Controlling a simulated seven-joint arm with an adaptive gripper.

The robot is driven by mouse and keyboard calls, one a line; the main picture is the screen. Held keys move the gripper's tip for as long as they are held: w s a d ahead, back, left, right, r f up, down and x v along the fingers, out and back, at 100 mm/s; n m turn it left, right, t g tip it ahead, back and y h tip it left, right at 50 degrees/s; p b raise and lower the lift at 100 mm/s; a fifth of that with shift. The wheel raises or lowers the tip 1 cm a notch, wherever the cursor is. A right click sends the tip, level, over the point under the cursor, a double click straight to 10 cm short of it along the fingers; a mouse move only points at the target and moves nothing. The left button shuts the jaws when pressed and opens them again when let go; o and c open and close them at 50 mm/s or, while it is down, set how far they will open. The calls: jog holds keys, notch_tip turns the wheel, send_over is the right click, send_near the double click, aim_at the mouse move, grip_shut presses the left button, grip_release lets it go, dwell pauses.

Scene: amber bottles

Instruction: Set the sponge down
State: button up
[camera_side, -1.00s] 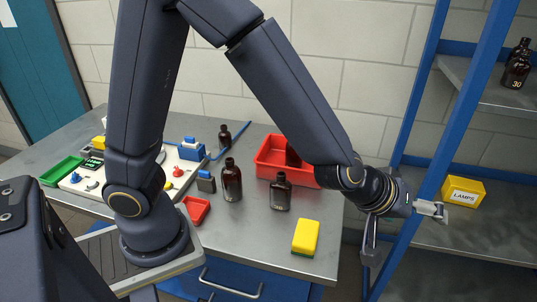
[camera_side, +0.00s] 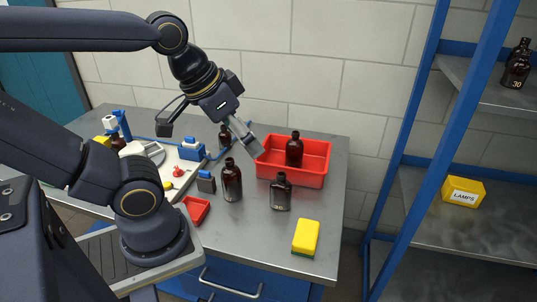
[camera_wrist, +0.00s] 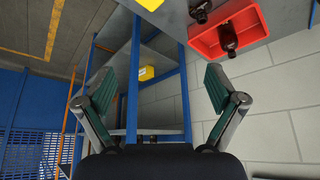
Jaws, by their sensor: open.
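The sponge (camera_side: 306,236), yellow on top with a green underside, lies on the steel table (camera_side: 262,250) near its front right corner. In the wrist view its yellow top (camera_wrist: 150,3) shows at the upper edge. My gripper (camera_side: 208,133) is raised over the back of the table, left of the red bin, well apart from the sponge. Its jaws are spread wide with nothing between them, as the wrist view also shows (camera_wrist: 158,88).
A red bin (camera_side: 313,179) holds a bottle (camera_side: 294,150). Two amber bottles (camera_side: 232,181) (camera_side: 281,193) stand before it. A small red tray (camera_side: 196,210) lies left. A blue-posted shelf (camera_side: 470,221) carries a yellow LAMPS box (camera_side: 463,191) and a bottle (camera_side: 516,64).

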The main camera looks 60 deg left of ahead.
jog(key=m+g, duration=0.4)
jog(key=m, duration=2.3)
send_over(307, 229)
jog(key=w, duration=0.1)
notch_tip(307, 229, down, 12)
jog(key=shift+g, duration=0.8)
jog(key=f, duration=1.5)
jog(key=shift+s+d+f, duration=0.15)
jog(key=shift+s+f, duration=0.2)
jog(key=shift+f, duration=0.05)
notch_tip(307, 229, down, 6)
jog(key=shift+s+r, duration=0.15)
